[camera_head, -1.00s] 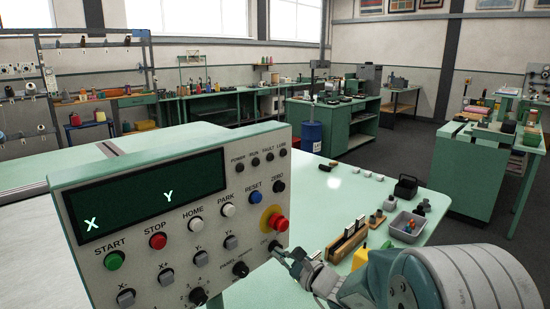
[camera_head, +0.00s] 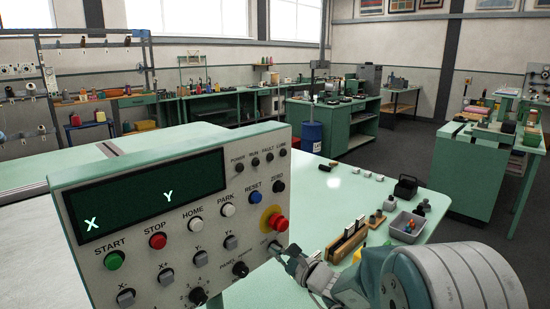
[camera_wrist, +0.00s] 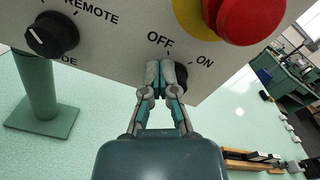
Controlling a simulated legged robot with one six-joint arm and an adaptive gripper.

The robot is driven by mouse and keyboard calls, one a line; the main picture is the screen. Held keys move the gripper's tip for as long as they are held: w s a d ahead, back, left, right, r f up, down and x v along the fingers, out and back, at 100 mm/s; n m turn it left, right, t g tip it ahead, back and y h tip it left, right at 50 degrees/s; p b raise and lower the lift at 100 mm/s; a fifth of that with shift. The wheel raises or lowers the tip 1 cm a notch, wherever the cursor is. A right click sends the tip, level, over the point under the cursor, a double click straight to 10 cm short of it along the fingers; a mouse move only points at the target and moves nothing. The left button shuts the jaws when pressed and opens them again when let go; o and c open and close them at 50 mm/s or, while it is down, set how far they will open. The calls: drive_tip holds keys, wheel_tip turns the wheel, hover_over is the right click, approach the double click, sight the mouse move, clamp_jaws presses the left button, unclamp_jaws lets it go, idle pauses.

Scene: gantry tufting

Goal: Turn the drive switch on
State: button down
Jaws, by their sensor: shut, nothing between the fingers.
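The light grey control panel (camera_head: 215,215) stands at the left of the head view. The drive switch is a dark knob (camera_wrist: 183,77) under the OFF and ON labels at the panel's lower right corner. My gripper (camera_wrist: 160,80) is shut and empty, its fingertips right at the knob and hiding its left part. I cannot tell whether they touch it or which way the knob points. In the head view my gripper (camera_head: 282,252) reaches the panel's lower right corner from the right and hides the switch.
The red emergency button (camera_head: 279,222) on its yellow ring sits just above the switch. The PANEL/REMOTE mode knob (camera_wrist: 52,35) is to its left. A grey bin (camera_head: 407,226) and small parts lie on the green table (camera_head: 345,190) behind.

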drive_tip(key=shift+w+d+r, duration=0.15)
drive_tip(key=shift+w+d, duration=0.05)
drive_tip(key=shift+w+d+r, duration=0.3)
drive_tip(key=shift+w+d, duration=0.15)
idle(0.3)
drive_tip(key=shift+s+r, duration=0.1)
drive_tip(key=shift+r, duration=0.3)
drive_tip(key=v, duration=0.6)
